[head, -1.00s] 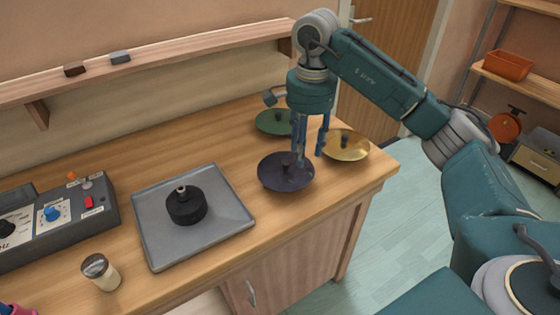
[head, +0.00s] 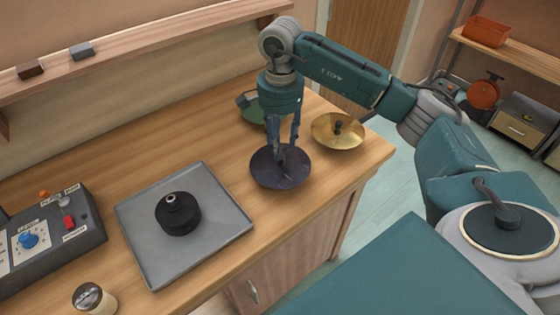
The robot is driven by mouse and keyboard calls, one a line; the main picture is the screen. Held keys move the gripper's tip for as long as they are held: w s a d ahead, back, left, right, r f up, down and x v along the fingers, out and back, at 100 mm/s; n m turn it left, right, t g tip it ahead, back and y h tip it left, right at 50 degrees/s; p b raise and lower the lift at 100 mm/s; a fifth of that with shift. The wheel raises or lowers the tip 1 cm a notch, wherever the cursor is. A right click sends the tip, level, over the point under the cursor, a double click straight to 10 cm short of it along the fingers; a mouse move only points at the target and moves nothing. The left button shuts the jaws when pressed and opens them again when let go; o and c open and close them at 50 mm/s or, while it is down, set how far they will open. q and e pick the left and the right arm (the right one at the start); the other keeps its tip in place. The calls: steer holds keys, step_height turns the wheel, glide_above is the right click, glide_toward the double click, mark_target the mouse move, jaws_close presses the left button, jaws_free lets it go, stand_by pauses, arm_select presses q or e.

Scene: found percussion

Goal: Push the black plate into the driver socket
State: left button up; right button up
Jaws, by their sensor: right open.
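The black plate (head: 266,175), a dark round disc, lies on the wooden table near its right end. My right gripper (head: 285,153) points down over it, open, with its fingertips around or just beside the plate's centre knob; contact is not clear. The driver (head: 178,215) is a black cylinder with a small light-rimmed socket (head: 171,198) on top. It stands on a grey square tray (head: 152,262), left of the plate. My left gripper is out of view.
A brass plate (head: 325,138) lies right of the gripper, and a green plate (head: 252,112) lies behind it, partly hidden. A control box (head: 85,238) and a shaker jar (head: 92,298) stand at the left. Bare table (head: 215,165) separates tray and black plate.

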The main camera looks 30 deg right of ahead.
mark_target(281, 157)
steer(key=f, duration=0.1)
steer(key=f+p, duration=0.1)
steer(key=f, duration=0.1)
steer(key=shift+s+f, duration=0.25)
steer(key=shift+f, duration=0.05)
steer(key=shift+f+p, duration=0.3)
steer(key=shift+f, duration=0.1)
steer(key=shift+w, duration=0.1)
steer(key=shift+c, duration=0.5)
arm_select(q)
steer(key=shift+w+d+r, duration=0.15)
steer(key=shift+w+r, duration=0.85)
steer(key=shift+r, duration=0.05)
arm_select(e)
jaws_close()
steer(key=shift+r, duration=0.15)
